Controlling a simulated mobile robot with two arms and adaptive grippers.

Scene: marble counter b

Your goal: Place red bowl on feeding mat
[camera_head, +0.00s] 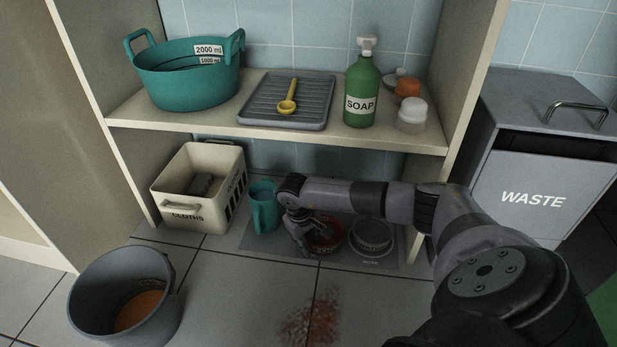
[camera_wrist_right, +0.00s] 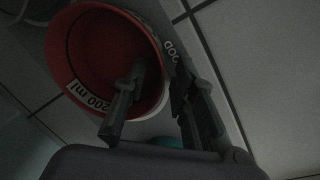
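The red bowl (camera_head: 330,236) is on the grey feeding mat (camera_head: 262,243) on the floor under the shelf, left of a grey bowl. In the right wrist view the red bowl (camera_wrist_right: 92,48) fills the upper left, with "200 ml" on its pale band. My right gripper (camera_head: 308,240) reaches down at the bowl's left side and hides part of it. In the wrist view the right gripper (camera_wrist_right: 160,68) straddles the bowl's wall, one finger inside and one outside. Its fingers look apart, with a gap inside the wall. My left gripper is not in view.
A grey bowl (camera_head: 372,238) and a teal jug (camera_head: 263,206) stand on or beside the mat. A cloths crate (camera_head: 190,215) is to the left, a grey bucket (camera_head: 100,290) in front. The shelf (camera_head: 200,118) hangs above my arm. A brown spill (camera_head: 315,320) marks the floor.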

